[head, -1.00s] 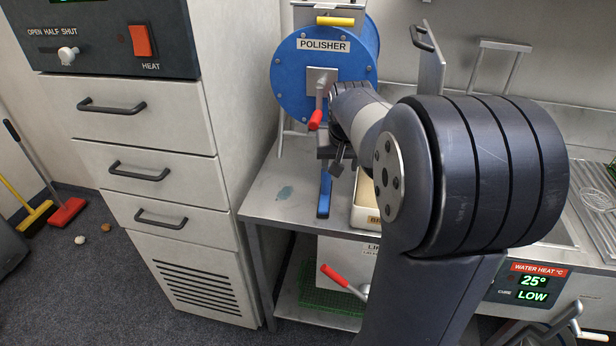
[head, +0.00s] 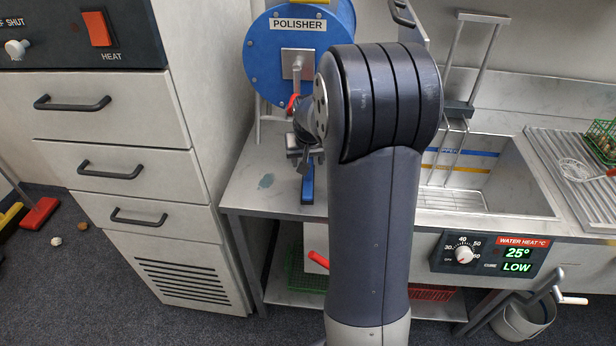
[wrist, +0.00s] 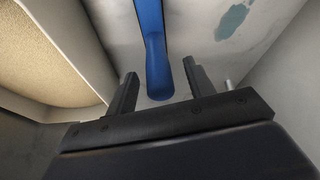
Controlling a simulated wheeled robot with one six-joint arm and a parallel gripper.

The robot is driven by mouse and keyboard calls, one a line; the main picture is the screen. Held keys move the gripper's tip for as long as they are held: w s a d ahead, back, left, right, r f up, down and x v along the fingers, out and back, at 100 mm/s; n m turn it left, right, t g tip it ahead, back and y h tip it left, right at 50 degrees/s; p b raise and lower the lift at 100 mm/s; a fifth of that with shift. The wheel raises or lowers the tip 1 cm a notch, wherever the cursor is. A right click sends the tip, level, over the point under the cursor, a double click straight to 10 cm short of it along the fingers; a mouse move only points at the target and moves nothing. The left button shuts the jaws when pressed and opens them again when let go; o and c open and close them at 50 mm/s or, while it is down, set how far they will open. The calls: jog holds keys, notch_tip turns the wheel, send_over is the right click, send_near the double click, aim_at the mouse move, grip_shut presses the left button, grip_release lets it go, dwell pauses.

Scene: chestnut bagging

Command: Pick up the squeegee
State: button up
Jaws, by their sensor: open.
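The squeegee shows as a blue handle (head: 307,187) on the steel bench below the polisher; the rest of it is hidden or out of view. In the wrist view the blue handle (wrist: 151,45) runs down from the top edge, its rounded end lying between my fingers in the picture. My gripper (wrist: 159,77) is open, with a finger on each side of the handle and a gap at both sides. I cannot tell how far the handle is below the fingertips. In the head view my gripper (head: 305,160) is small and partly hidden by my arm.
A cream tray (wrist: 95,65) is close on the left in the wrist view. A drawer cabinet (head: 120,170) rises left of the bench. A sink (head: 520,190) lies to the right.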

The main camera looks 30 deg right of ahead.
jog(key=shift+w+f, duration=0.1)
jog(key=shift+f, duration=0.15)
jog(key=shift+c, duration=0.4)
grip_shut()
